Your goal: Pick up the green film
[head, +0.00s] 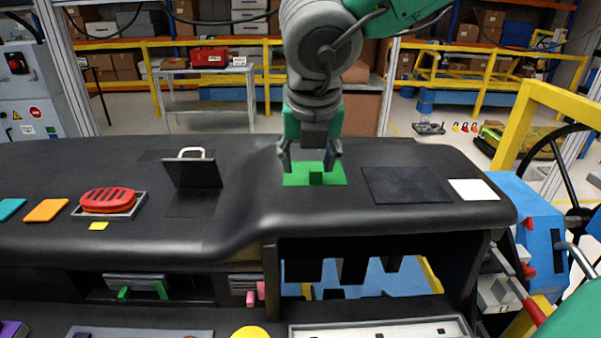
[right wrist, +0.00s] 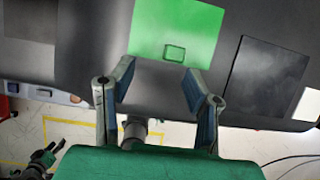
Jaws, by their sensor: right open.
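The green film (head: 332,176) is a flat bright green sheet on the black dashboard (head: 245,222). It has a small raised green tab (head: 315,179) near its middle front. My right gripper (head: 310,166) points down over the film, its two fingers apart with nothing between them. In the right wrist view the film (right wrist: 175,22) lies ahead of the open fingers (right wrist: 158,80), and its tab (right wrist: 175,53) sits between and beyond the tips. What looks like my left gripper (right wrist: 46,158) shows small and dark at the lower left of that view; its jaws are unclear.
A dark square sheet (head: 405,185) and a white card (head: 473,189) lie right of the film. A raised black panel with a white handle (head: 192,172) stands to its left. A red oval part (head: 108,200) sits further left. An open recess is below the dashboard's front.

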